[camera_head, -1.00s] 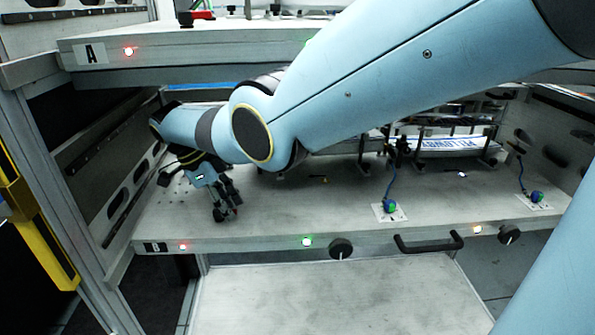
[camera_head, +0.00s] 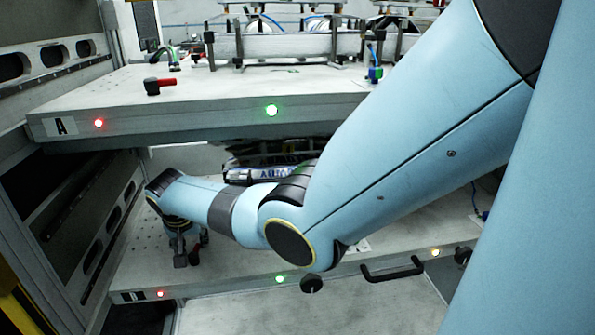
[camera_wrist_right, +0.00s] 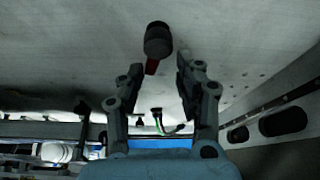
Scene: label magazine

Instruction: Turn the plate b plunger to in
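The plate b plunger (camera_wrist_right: 158,42) is a short black cylinder with a red lever, seen in the right wrist view just beyond my fingertips. Plate B (camera_head: 240,266) is the lower grey shelf in the head view. My right gripper (camera_head: 187,258) is low over the left part of plate B, close to the plunger, which it largely hides there. Whether a fingertip touches the plunger I cannot tell. My left gripper is not in view.
Plate A (camera_head: 200,112) is above, with its own black and red plunger (camera_head: 158,86). The rack's side wall (camera_head: 85,215) is close to the left of my right gripper. Plate B's front has small lights, black knobs and a black handle (camera_head: 392,270).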

